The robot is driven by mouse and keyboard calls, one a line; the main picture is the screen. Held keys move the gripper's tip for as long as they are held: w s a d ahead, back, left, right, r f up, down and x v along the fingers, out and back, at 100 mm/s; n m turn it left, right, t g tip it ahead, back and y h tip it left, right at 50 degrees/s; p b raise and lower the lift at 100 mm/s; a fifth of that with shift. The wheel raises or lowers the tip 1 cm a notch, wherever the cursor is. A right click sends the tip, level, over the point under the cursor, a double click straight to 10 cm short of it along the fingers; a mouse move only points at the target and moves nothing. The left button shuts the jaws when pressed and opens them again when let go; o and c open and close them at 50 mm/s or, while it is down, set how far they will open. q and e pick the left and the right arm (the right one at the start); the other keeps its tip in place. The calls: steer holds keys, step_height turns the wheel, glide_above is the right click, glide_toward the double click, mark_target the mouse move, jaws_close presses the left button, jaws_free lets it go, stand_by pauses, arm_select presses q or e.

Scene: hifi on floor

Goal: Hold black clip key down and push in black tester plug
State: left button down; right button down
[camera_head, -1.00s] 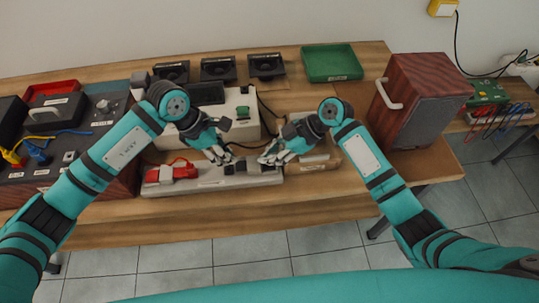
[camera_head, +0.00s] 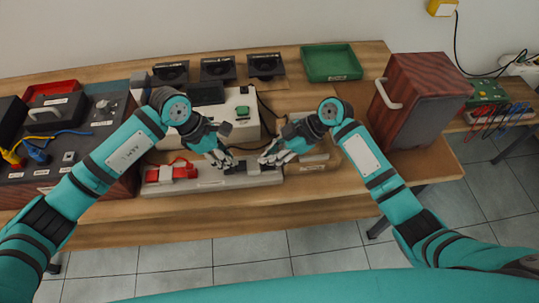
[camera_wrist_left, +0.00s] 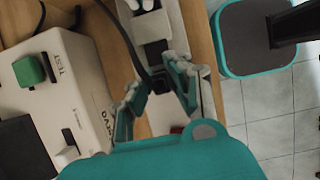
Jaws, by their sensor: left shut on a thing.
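The black tester plug (camera_wrist_left: 158,82) is between the fingertips of my left gripper (camera_wrist_left: 166,78), which is shut on it; a black cable runs up from it in the left wrist view. In the head view my left gripper (camera_head: 229,163) is low over the right part of the pale strip (camera_head: 212,181). The black clip (camera_head: 252,168) sits on that strip, partly hidden by both hands. Its grey key part shows in the left wrist view (camera_wrist_left: 152,30). My right gripper (camera_head: 266,159) is at the key's right end; whether its fingers are closed is unclear.
A red clip (camera_head: 183,172) sits on the strip's left part. Behind stands a white tester box with a green button (camera_head: 243,110). A wooden speaker box (camera_head: 418,98) stands right, a dark case (camera_head: 52,112) left. The table's front edge is close.

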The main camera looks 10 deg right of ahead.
arm_select(q)
steer(key=shift+f, duration=1.2)
arm_select(e)
steer(key=shift+f, duration=0.1)
stand_by(2.8)
arm_select(q)
steer(key=c, duration=1.2)
jaws_free()
steer(key=v, duration=1.2)
steer(key=shift+r, duration=0.2)
steer(key=shift+r, duration=2.85)
